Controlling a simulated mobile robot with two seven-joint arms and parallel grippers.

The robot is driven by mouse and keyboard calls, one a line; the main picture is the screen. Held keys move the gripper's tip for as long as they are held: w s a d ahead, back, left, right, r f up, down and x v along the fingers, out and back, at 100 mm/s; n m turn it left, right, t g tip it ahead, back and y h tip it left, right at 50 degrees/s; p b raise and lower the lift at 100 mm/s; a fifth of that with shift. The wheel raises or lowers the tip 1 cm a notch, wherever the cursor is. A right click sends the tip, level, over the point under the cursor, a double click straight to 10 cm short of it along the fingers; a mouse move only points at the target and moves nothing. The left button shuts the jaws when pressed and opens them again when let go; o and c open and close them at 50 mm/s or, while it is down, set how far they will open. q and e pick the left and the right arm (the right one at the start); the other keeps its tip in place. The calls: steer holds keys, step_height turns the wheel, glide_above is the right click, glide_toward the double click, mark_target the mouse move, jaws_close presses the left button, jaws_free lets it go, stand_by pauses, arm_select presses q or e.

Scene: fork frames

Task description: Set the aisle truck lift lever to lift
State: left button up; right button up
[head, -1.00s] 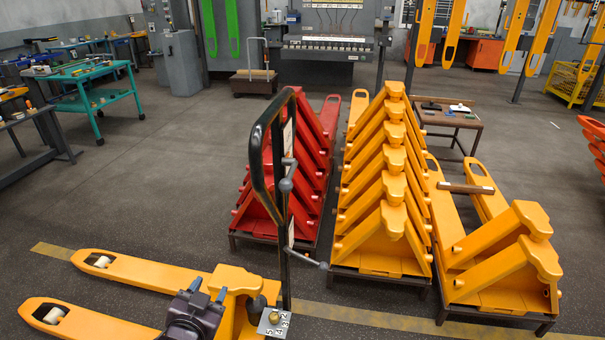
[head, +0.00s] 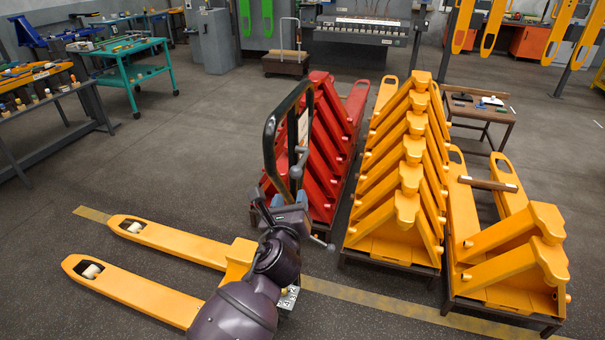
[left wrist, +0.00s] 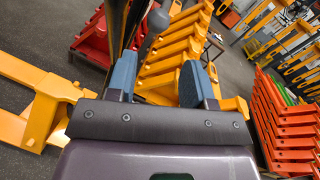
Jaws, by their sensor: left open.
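The aisle truck is a yellow pallet truck (head: 150,300) with two forks pointing left and an upright black loop handle (head: 268,150). A short lever with a grey knob (head: 297,172) sits at the lower part of the loop. A second grey-tipped lever (head: 330,247) sticks out lower to the right; I cannot tell either lever's setting. My left gripper (head: 280,198) is open just below the upper knob and overlaps the handle post. In the left wrist view its blue fingers (left wrist: 158,80) stand apart, with the black post (left wrist: 118,30) and a grey part (left wrist: 158,20) beyond them. My right gripper is not in view.
A red rack (head: 322,150) stands close behind the handle. A rack of yellow frames (head: 400,220) and a lower yellow stack (head: 510,270) stand to the right. A teal table (head: 135,75) and a grey workbench (head: 60,100) are at the left.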

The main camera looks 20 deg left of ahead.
mark_target(295, 177)
arm_select(q)
steer(key=shift+m, duration=0.7)
steer(key=w, duration=0.3)
steer(key=w+a, duration=0.1)
steer(key=w, duration=0.3)
steer(key=w+a, duration=0.1)
steer(key=w, duration=0.2)
steer(key=shift+w, duration=0.35)
